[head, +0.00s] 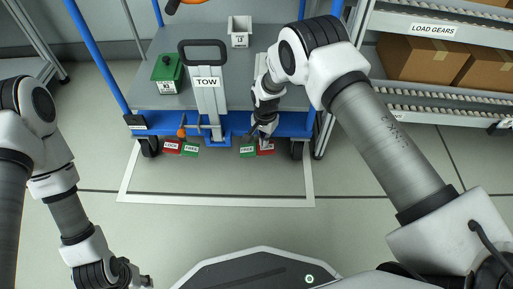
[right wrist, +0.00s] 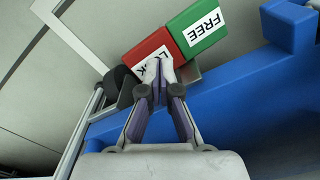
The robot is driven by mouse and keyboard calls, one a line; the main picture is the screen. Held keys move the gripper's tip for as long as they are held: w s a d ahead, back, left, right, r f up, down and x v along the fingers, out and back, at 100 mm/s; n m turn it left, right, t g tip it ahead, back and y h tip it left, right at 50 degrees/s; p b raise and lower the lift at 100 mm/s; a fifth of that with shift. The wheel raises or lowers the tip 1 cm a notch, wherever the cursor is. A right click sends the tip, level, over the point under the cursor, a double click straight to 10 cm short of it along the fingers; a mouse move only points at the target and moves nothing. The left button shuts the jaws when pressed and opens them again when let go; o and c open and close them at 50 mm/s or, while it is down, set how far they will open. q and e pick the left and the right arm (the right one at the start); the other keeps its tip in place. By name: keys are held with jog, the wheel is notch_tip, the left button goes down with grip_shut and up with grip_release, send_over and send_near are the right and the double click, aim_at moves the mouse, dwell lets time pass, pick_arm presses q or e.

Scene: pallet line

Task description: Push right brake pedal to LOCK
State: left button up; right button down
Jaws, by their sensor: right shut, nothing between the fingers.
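The right brake pedal has a green FREE part (head: 247,152) and a red LOCK part (head: 268,151) at the foot of the blue cart. My right gripper (head: 265,141) reaches down over the red part and hides some of it. In the right wrist view its shut, empty fingers (right wrist: 157,70) lie over the red LOCK part (right wrist: 143,52), covering part of the word. I cannot tell whether they touch it. The green FREE part (right wrist: 197,27) is beside it, uncovered. My left gripper (head: 140,277) is low at the left, away from the pedals, its jaws unclear.
The cart deck (head: 150,100) carries a green box (head: 167,74) and a white bin (head: 240,30). A TOW handle (head: 207,85) stands at its front. A LOAD GEARS rack (head: 432,29) holds cartons. The floor in front is clear.

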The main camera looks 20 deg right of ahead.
jog(key=shift+f+b, duration=0.8)
jog(key=shift+f, duration=0.5)
dwell(0.4)
notch_tip(320, 180, up, 7)
jog(key=p, duration=0.6)
jog(key=shift+r, duration=0.1)
dwell(0.6)
